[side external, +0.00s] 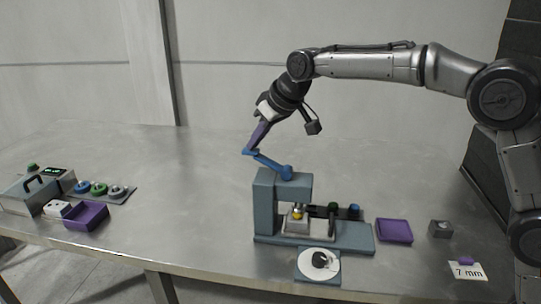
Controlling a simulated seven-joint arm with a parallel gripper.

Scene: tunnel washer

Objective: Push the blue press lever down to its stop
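The blue press lever (268,162) is pivoted on top of a grey-blue press (266,208). It slopes up to the left from its pivot, and its free end is raised. My gripper (249,147) has purple fingers pointing down and left. Its fingertips are at the lever's free end, seemingly touching it. From this side the fingers overlap, so I cannot tell whether they are open or shut. Under the press head, a yellow-topped piece (297,215) sits on a light block.
A white round dial (319,261) is in front of the press. A purple tray (394,231), a grey block (440,228) and a "7 mm" card (468,271) stand to the right. A purple bin (86,216) and a grey handled box (30,195) are at far left. The table between is clear.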

